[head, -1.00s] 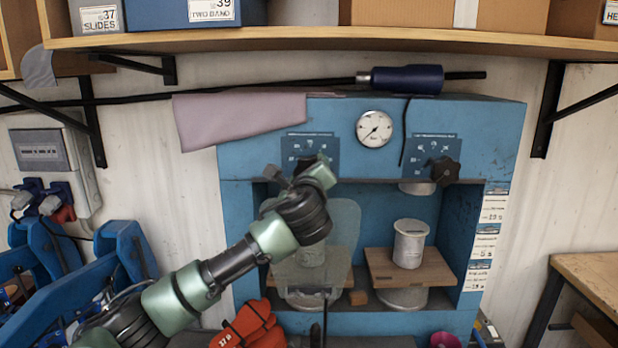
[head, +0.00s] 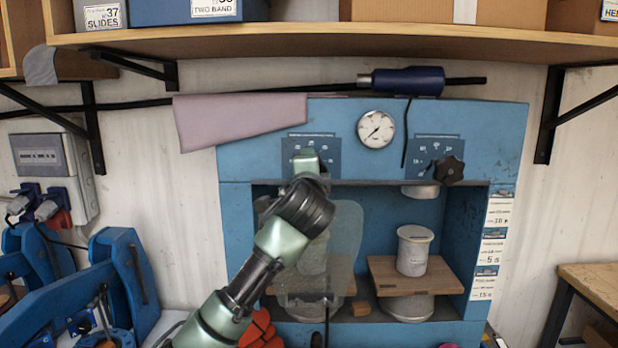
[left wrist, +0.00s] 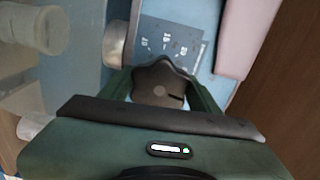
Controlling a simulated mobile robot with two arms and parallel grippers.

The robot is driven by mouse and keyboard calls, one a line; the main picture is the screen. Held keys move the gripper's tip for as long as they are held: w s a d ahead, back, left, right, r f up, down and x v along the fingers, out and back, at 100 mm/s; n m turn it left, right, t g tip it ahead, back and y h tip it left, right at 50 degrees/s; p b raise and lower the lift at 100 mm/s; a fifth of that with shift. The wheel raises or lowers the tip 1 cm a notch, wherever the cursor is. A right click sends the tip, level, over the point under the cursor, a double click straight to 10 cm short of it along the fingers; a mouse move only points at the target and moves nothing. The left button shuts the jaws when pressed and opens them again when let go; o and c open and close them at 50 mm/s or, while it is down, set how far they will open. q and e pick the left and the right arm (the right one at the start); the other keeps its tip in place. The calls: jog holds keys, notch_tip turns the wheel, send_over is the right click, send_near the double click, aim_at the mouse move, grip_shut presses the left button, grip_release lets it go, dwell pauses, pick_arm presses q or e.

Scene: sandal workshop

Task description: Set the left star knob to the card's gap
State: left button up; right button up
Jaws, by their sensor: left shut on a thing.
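My right gripper is not in view.
The right star knob (head: 449,170) sits on its own plate at right. A gauge (head: 376,129) is between the plates. A clear guard (head: 345,235) hangs below my gripper. A pink cloth (head: 235,120) drapes over the press's top left. A wooden shelf (head: 330,36) runs above.

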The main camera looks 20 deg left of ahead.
pick_arm(q)
jog(key=n+b, duration=0.1)
jog(key=n, duration=0.3)
jog(key=shift+d+f+n+b, duration=0.1)
jog(key=shift+f+n+b, duration=0.2)
jog(key=shift+f+b, duration=0.05)
jog(key=n+b, duration=0.1)
jog(key=n, duration=0.4)
jog(key=shift+w+f+b, duration=0.1)
jog(key=shift+b, duration=0.2)
jog(key=n, duration=0.5)
jog(key=shift+d+n+b, duration=0.15)
jog(key=shift+n+b, duration=0.25)
jog(key=n, duration=0.4)
jog(key=shift+n, duration=0.4)
jog(key=o, duration=1.4)
jog(key=shift+c, duration=0.2)
